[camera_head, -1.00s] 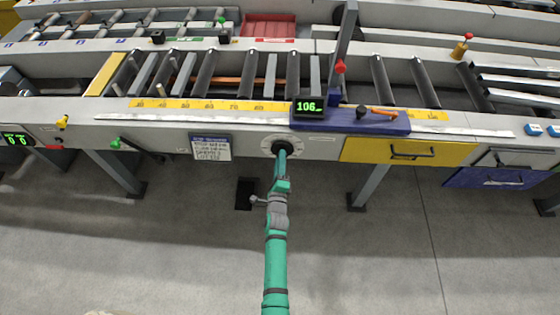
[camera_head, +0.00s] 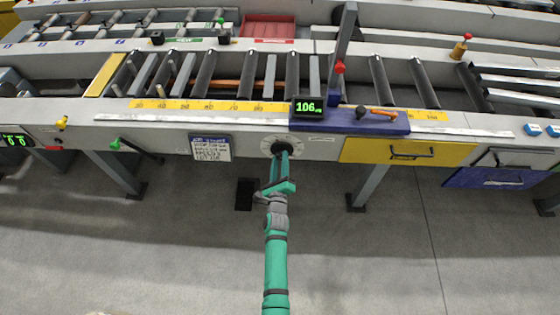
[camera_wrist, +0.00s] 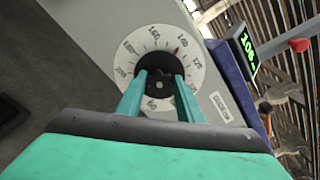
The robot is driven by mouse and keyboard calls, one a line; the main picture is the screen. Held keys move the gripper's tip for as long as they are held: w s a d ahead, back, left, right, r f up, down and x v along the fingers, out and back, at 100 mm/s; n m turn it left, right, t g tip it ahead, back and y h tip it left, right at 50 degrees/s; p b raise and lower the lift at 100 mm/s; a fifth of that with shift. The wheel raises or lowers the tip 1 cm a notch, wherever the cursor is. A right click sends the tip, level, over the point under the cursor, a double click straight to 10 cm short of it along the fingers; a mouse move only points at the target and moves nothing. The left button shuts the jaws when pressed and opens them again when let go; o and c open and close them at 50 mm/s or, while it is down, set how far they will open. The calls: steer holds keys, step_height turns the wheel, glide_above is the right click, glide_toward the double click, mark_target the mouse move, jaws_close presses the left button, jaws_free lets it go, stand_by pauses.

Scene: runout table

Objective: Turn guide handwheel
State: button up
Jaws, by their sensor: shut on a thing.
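The guide handwheel is a black knob (camera_wrist: 158,84) in front of a round white dial (camera_wrist: 193,68) with printed numbers and a small red mark. In the head view the handwheel (camera_head: 283,149) sits on the front face of the table. My gripper (camera_wrist: 160,82) is shut on the knob, one teal finger on each side; it also shows in the head view (camera_head: 282,157). The green display (camera_head: 309,107) above reads about 106, and it also shows in the wrist view (camera_wrist: 244,43). The fingers hide part of the knob and dial.
A blue guide carriage (camera_head: 350,121) with an upright post and red knob stands just above the handwheel. A yellow drawer (camera_head: 408,152) is to the right, a notice (camera_head: 211,148) to the left. The floor (camera_head: 400,250) in front is mostly clear.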

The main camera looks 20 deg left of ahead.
steer(key=o, duration=1.1)
steer(key=shift+c, duration=0.2)
steer(key=v, duration=1.1)
